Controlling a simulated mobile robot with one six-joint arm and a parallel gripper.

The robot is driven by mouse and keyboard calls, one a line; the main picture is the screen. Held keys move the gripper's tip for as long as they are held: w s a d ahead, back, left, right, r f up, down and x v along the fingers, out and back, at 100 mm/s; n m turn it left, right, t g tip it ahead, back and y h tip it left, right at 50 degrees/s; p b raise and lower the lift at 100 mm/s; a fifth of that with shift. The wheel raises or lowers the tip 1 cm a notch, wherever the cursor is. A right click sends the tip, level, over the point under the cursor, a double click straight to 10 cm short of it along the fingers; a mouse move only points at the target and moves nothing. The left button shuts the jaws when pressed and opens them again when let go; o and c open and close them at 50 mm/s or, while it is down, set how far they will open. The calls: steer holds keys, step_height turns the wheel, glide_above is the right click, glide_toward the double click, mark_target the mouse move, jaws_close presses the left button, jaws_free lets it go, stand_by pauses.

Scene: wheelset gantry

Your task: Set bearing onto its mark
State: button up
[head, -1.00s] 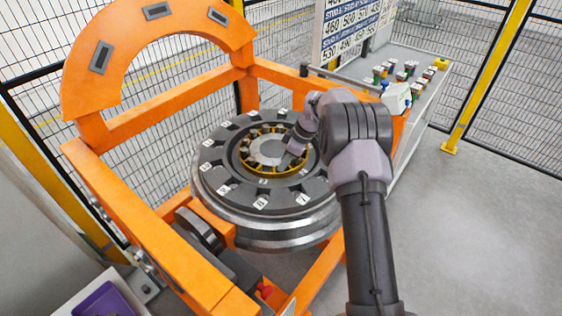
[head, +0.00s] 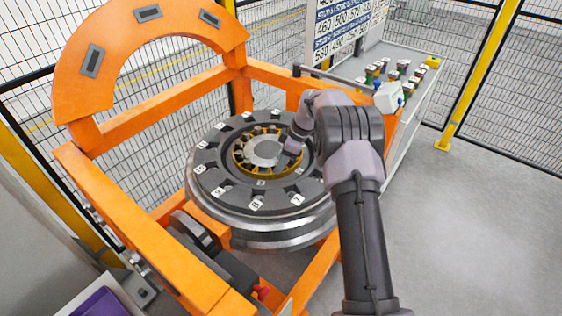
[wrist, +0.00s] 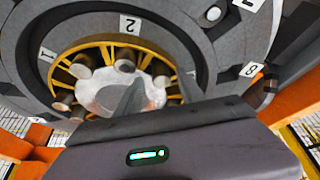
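The bearing looks to be the yellow-caged ring (head: 241,163) with grey rollers around the pale hub in the middle of the wheel. In the wrist view the yellow ring (wrist: 88,41) shows from close up, with several rollers in it. Numbered white tags mark the grey wheel disc around it; the tag "2" (wrist: 130,24) is above the ring in the wrist view. My gripper (head: 291,149) is over the right side of the ring in the head view. A grey finger-like wedge shows before the hub in the wrist view. The gripper's opening and any grip are unclear.
The wheel (head: 270,222) lies flat within an orange gantry frame (head: 165,103). A side table (head: 405,62) with several small coloured parts and a white box (head: 388,98) stands at the back right. A purple tray (head: 98,303) is at the lower left. Floor at right is clear.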

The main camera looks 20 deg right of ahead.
steer(key=p+v, duration=0.3)
steer(key=v, duration=1.4)
steer(key=shift+r, duration=0.25)
steer(key=s+a+r+m+t+h+b, duration=0.1)
steer(key=s+a+r+m+b, duration=0.3)
steer(key=s+a, duration=0.25)
steer(key=s+a+r+m+b, duration=0.3)
steer(key=s+a, duration=0.3)
steer(key=s, duration=0.1)
steer(key=s+a+f+m+b, duration=0.2)
steer(key=s+f+m, duration=0.1)
steer(key=s, duration=0.4)
steer(key=s+a+f+m+t+b, duration=0.1)
steer(key=s+a+f+m+b, duration=0.1)
steer(key=s, duration=0.6)
steer(key=s+a+f+m+t+h+b, duration=0.1)
steer(key=s+a+f+m+b, duration=0.1)
steer(key=s, duration=0.5)
step_height(320, 180, down, 3)
steer(key=a+m, duration=0.1)
steer(key=m, duration=0.1)
steer(key=shift+s+a+m, duration=0.25)
steer(key=shift+s+m, duration=0.05)
steer(key=shift+s, duration=0.1)
